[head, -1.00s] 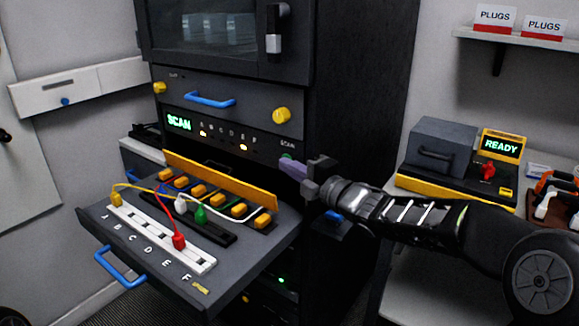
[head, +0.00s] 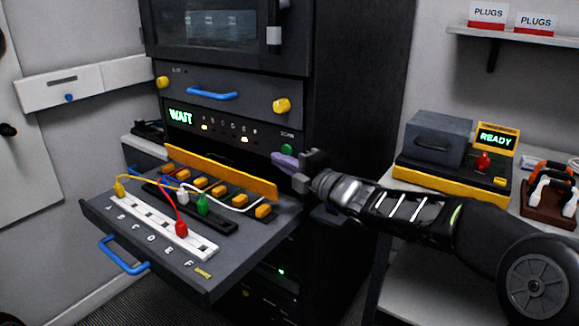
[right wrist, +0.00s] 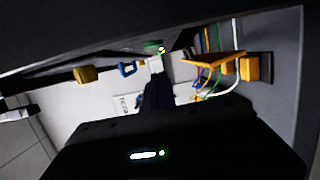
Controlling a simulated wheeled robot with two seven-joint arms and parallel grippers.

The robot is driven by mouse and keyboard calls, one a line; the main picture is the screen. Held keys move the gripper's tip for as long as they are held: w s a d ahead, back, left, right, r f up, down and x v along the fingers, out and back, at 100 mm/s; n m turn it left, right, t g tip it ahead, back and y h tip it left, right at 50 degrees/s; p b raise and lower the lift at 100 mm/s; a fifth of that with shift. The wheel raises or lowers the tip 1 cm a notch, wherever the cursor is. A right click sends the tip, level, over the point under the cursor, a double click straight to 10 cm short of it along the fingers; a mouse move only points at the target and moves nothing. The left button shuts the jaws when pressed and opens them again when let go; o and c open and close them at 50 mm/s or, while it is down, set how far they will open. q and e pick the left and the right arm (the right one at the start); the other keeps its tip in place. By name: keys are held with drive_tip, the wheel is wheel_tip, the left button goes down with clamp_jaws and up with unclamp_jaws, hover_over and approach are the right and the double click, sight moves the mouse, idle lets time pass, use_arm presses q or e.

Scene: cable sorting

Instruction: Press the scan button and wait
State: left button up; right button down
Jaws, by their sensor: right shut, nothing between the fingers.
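The green scan button (head: 287,150) sits on the rack's front panel, under the small SCAN label. The panel display (head: 181,116) reads WAIT in green, and two amber lamps are lit under the letter row. My right gripper (head: 276,157) is shut and empty, its fingertips just below and in front of the button, apparently slightly apart from it. In the right wrist view the green button (right wrist: 152,44) shows beyond the fingers. My left gripper is in neither view.
At right, a tester (head: 497,138) reads READY on a side bench.

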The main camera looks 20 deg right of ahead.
drive_tip(key=v, duration=0.9)
drive_tip(key=shift+s, duration=0.3)
